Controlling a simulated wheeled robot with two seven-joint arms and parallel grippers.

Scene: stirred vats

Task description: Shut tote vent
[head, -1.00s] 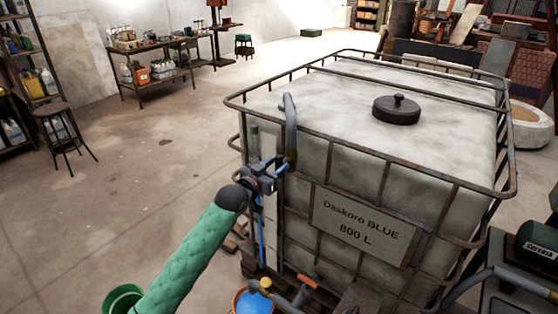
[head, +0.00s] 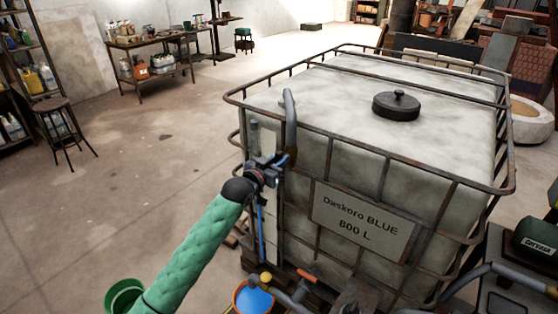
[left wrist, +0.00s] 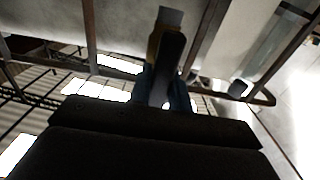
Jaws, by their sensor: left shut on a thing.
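The tote (head: 300,165), a big whitish tank in a rusty cage, has a sign reading "Daskoro BLUE 800 L". A black round lid (head: 397,105) with a knob sits on its top. A grey bent pipe (head: 289,110) comes over the near left corner and ends in a brownish-yellow fitting (head: 291,156). I cannot tell which part is the vent. My left gripper (head: 270,167) is at that fitting and shut on it. In the left wrist view, the fitting (left wrist: 153,48) shows yellow beside a dark piece between the blue fingers. My right gripper is not in view.
Below the tote's corner stand an orange bucket (head: 240,297) with blue liquid and a green bucket (head: 124,293). A tap with an orange handle (head: 306,275) is near them. A green keg (head: 538,240) is at right. The floor at left is clear up to a stool (head: 58,125).

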